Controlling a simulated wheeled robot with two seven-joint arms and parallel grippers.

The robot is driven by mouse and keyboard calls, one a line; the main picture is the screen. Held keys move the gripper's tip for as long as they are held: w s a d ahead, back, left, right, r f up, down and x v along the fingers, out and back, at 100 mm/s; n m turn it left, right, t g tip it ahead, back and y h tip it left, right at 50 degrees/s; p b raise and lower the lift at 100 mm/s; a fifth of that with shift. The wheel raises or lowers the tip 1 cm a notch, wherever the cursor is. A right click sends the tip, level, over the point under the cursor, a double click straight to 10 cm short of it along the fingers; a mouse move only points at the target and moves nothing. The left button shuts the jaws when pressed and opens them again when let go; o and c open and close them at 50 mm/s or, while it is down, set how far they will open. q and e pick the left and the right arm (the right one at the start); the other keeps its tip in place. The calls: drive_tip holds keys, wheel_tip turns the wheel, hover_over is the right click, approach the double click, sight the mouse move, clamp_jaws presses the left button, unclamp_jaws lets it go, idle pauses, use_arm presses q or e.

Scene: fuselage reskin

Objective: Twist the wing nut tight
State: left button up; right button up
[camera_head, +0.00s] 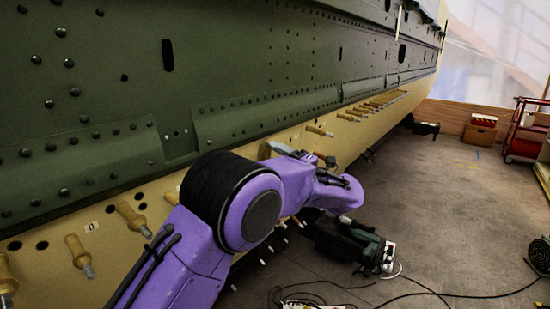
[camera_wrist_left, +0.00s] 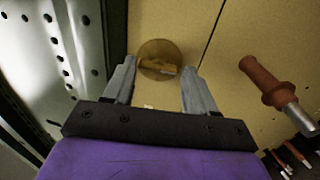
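The wing nut (camera_wrist_left: 157,66) shows in the left wrist view as a dull brass piece with a raised bar across a round base, on the tan panel (camera_wrist_left: 205,50). My left gripper (camera_wrist_left: 159,75) is open, its two grey fingers pointing at the panel with the wing nut between and just beyond their tips. I cannot tell whether the fingers touch it. In the head view my left gripper (camera_head: 277,150) is mostly hidden by my purple arm, and the wing nut cannot be made out. My right gripper is not in view.
A brown-handled pin (camera_wrist_left: 262,80) sticks out to the right of the gripper in the wrist view. More wooden-handled pins (camera_head: 132,218) line the tan strip below the green riveted skin (camera_head: 220,60). Cables (camera_head: 430,293) and a dark power tool (camera_head: 350,243) lie on the floor.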

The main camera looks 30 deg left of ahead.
use_arm(q)
drive_tip(key=shift+o, duration=0.8)
drive_tip(key=shift+w+f, duration=0.1)
drive_tip(key=shift+w, duration=0.1)
drive_tip(key=shift+s, duration=0.15)
drive_tip(key=b+v, duration=0.1)
drive_tip(key=v, duration=0.9)
drive_tip(key=shift+d, duration=0.3)
drive_tip(key=shift+f, duration=0.1)
